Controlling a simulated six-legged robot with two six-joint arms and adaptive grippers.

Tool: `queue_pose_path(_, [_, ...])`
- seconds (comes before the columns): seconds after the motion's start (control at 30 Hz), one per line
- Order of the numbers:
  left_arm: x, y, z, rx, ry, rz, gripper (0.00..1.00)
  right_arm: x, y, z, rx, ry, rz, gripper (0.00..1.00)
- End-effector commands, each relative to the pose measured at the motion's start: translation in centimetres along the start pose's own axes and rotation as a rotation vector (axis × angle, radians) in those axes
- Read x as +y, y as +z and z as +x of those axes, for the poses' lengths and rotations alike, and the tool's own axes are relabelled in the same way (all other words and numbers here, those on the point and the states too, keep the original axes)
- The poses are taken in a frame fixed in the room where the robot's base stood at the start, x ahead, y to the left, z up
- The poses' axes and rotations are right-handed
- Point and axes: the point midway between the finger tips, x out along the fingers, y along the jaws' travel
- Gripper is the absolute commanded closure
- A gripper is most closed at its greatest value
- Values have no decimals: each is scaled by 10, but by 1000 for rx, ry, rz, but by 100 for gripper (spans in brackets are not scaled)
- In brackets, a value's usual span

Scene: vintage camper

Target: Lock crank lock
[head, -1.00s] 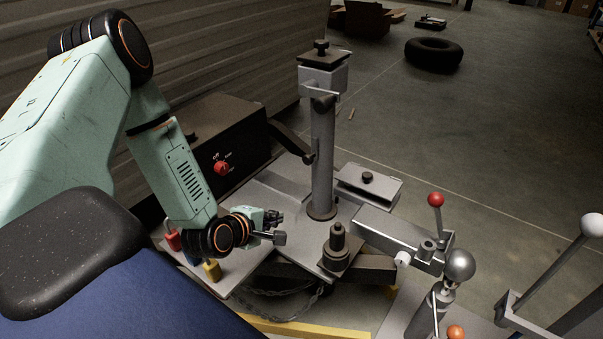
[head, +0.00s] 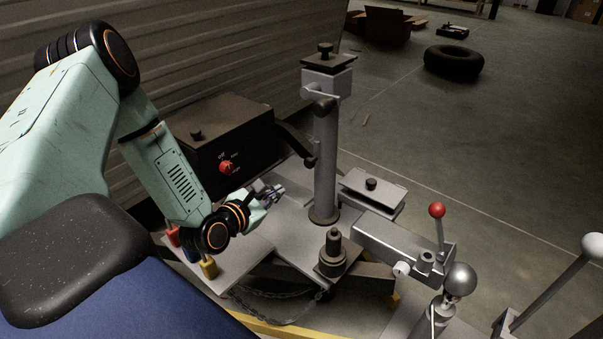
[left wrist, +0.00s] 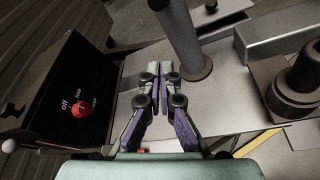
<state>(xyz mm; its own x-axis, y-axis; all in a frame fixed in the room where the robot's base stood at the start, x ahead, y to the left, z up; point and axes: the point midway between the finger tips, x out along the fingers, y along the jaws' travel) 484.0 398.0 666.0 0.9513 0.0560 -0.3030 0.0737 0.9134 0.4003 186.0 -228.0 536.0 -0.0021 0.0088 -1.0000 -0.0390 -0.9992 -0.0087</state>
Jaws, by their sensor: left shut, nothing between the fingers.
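The grey jack post (head: 325,165) stands upright on the metal tongue plate, and its base also shows in the left wrist view (left wrist: 181,38). A dark crank arm (head: 294,143) slants between the black box and the post, ending in a knob near the post. I cannot tell which part is the crank lock. Red, blue and yellow padlock-like pieces, the yellow one nearest (head: 208,267), stand on the plate's left edge. My left gripper (head: 277,189) is shut and empty, left of the post base and apart from it; its fingertips also show in the wrist view (left wrist: 161,72).
A black box (head: 232,140) with a red rotary knob (head: 226,167) stands behind my left gripper. A dark hitch fitting (head: 333,252) rises in front of the post. To the right are a red-knobbed lever (head: 437,211) and a silver ball (head: 460,279).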

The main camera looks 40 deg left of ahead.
Motion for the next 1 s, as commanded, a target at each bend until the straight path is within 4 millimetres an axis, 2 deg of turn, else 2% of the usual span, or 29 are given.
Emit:
queue_pose_path(0.17, [0,0,1,1,1,1,100,0,0,0,0,0,0,100])
queue_pose_path(0.33, [-2,-1,14,0,0,5,100,0,0,7,0,0,0,100])
queue_pose_path(0.87, [-4,-1,103,0,2,6,100,0,0,45,0,0,0,100])
queue_pose_path(1.0, [-2,20,95,1,2,-1,100,0,0,40,0,0,0,100])
